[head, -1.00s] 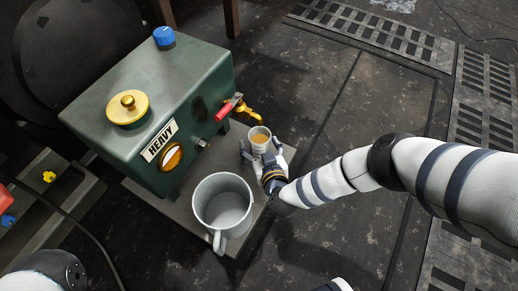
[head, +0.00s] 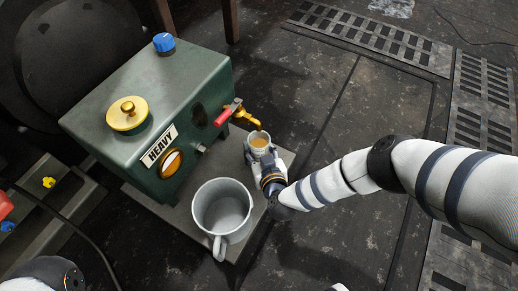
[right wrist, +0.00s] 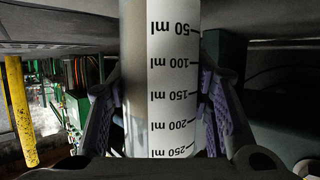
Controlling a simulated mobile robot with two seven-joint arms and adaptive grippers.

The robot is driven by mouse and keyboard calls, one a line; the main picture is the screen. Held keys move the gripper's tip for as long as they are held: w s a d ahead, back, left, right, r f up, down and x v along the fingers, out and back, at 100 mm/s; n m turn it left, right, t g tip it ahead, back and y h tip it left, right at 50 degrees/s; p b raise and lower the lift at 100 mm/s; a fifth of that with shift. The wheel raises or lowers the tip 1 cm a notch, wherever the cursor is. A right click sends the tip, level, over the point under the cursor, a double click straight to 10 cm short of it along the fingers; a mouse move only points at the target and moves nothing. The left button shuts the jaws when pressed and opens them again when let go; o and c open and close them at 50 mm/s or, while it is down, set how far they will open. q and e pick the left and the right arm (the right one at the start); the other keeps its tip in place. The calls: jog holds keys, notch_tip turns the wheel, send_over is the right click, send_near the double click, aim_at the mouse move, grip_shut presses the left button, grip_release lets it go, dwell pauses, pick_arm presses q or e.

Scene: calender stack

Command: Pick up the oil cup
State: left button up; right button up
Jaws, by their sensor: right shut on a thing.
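The oil cup (head: 259,141) is a small pale cup with amber-brown contents, upright just below the brass tap (head: 245,116) of the green machine. My right gripper (head: 262,157) is shut on its side. In the right wrist view the cup (right wrist: 173,90) fills the middle, with a white scale marked in ml that reads upside down. The purple-padded fingers (right wrist: 162,100) press on it from both sides. My left gripper is out of view.
The green box marked HEAVY (head: 150,110) stands on a grey plate (head: 185,218). A large grey mug (head: 222,212) stands on the plate left of my right gripper. A red tap lever (head: 226,113) is close behind the cup. Open dark floor (head: 330,125) lies to the right.

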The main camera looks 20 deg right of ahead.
aim_at(262, 151)
jog(key=shift+r+p, duration=1)
jog(key=shift+r, duration=0.5)
jog(key=shift+s, duration=0.15)
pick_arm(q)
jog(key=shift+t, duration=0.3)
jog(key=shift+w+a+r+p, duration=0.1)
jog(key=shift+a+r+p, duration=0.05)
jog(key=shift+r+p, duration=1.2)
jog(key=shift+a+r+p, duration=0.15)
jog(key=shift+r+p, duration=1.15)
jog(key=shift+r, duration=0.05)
pick_arm(e)
jog(key=s+a, duration=0.2)
jog(key=s, duration=1.5)
jog(key=shift+s+a, duration=0.2)
jog(key=shift+a, duration=0.05)
